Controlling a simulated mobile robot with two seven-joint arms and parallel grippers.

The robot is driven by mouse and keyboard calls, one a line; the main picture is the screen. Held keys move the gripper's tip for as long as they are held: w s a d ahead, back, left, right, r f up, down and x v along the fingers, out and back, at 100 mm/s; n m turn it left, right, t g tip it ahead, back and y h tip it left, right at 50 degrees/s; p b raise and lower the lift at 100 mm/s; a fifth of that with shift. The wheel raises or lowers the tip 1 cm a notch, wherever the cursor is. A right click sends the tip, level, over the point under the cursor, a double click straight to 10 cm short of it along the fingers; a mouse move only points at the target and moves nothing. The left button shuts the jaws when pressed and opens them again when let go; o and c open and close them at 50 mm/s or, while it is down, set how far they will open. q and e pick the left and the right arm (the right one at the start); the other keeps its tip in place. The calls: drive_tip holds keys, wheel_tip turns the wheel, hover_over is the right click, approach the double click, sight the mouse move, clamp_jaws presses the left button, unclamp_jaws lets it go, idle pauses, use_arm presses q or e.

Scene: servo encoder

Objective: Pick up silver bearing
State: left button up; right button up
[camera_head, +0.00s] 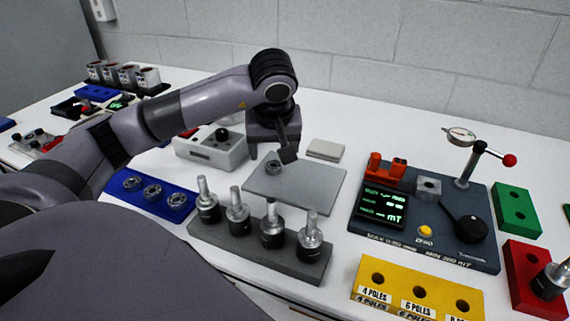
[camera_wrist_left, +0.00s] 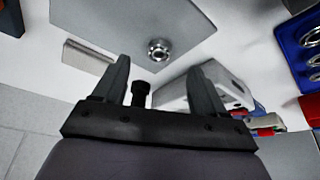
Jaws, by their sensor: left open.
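A small silver bearing (camera_head: 273,167) lies on a flat grey plate (camera_head: 315,187) in the middle of the table. It also shows in the left wrist view (camera_wrist_left: 159,50), ahead of the fingers and roughly midway between them. My left gripper (camera_head: 286,156) is above the far left edge of the plate, close to the bearing. In the left wrist view its two fingers are spread apart with nothing between them. Three more silver bearings sit in a blue tray (camera_head: 116,183) at the left. My right gripper is not in view.
A grey block (camera_head: 225,240) with several upright silver shafts stands in front of the plate. A dark meter panel (camera_head: 440,251) is at the right, with yellow, green and red blocks near it. A white box (camera_head: 215,150) and a small pale block (camera_head: 325,149) stand behind.

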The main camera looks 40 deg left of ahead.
sight(273, 168)
use_arm(q)
drive_tip(key=x, duration=0.6)
drive_tip(key=shift+w+a+f+p, duration=0.2)
drive_tip(key=shift+a+f+p, duration=0.1)
drive_tip(key=shift+p, duration=0.1)
drive_tip(key=c, duration=1.2)
